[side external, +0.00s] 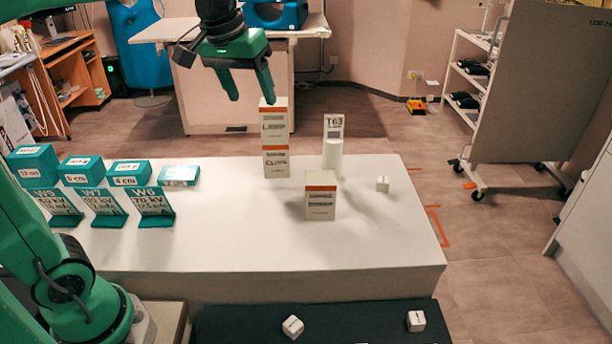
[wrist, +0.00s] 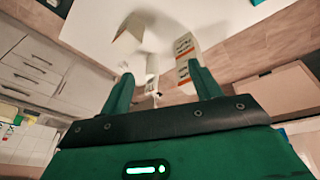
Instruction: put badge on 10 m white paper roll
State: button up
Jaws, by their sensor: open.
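A white upright cylinder, which looks like the paper roll (side external: 332,156), stands on the white table right of the stacked boxes. A white card marked "T63" (side external: 334,126) shows at its top; I cannot tell whether it rests on the roll or stands behind it. Nothing else is plainly a badge; a small white block with dark print (side external: 382,184) lies to the right. My gripper (side external: 250,98) is open and empty, high above the table at the left of the stacked boxes' top. In the wrist view, white objects show between my fingers (wrist: 160,74), too unclear to name.
Two stacked white-and-orange boxes (side external: 276,140) stand near my gripper; another box (side external: 320,198) stands in front of the roll. Teal boxes (side external: 92,170) and teal signs (side external: 110,208) fill the table's left. Two printed blocks (side external: 292,326) (side external: 416,321) lie on a dark front surface. The table's front middle is clear.

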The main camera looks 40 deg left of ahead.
jog(key=s+f+m+t, duration=0.2)
jog(key=s+f, duration=0.8)
jog(key=s, duration=0.5)
jog(key=shift+s+a+m, duration=0.3)
jog(key=shift+s+m, duration=0.1)
jog(key=shift+m, duration=0.3)
jog(key=shift+f, duration=0.1)
